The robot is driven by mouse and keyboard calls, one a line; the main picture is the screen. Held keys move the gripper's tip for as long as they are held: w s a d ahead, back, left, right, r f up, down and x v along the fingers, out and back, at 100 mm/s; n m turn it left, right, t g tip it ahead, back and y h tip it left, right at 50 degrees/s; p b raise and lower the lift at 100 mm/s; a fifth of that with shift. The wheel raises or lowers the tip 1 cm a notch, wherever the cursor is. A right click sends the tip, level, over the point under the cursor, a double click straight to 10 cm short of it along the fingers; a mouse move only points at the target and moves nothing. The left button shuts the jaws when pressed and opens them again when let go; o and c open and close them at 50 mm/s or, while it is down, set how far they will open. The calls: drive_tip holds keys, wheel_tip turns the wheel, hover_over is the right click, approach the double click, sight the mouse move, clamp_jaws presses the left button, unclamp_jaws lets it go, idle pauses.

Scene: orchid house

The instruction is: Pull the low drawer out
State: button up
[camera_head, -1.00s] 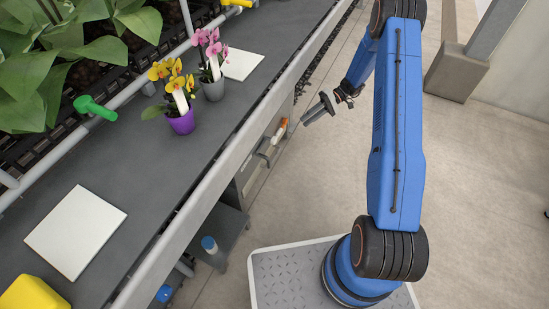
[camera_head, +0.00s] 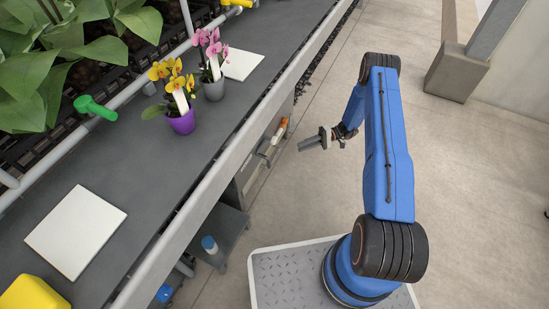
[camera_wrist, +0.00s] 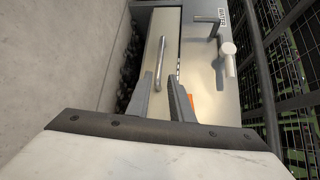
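In the wrist view the low drawer's cream front (camera_wrist: 169,28) is ahead, on the side nearest the floor, with a grey bar handle (camera_wrist: 161,62). The drawer looks closed. My gripper (camera_wrist: 161,86) is open, its two dark fingers apart with nothing between them. The handle lies ahead of the gap, apparently not touched. In the head view my gripper (camera_head: 301,146) is over the walkway, pointing left at the cabinet (camera_head: 246,177) under the bench, with floor visible between them. The low drawer's front is hidden there by the bench and the cabinet's upper parts.
Beside the low drawer, a panel carries a dark handle (camera_wrist: 207,22) and a white knob-like part (camera_wrist: 228,58). An orange item (camera_head: 281,129) is at the cabinet. The bench edge (camera_head: 235,142) overhangs it. The walkway right is clear.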

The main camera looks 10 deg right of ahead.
sight(275, 156)
drive_tip(key=x, duration=1.6)
clamp_jaws()
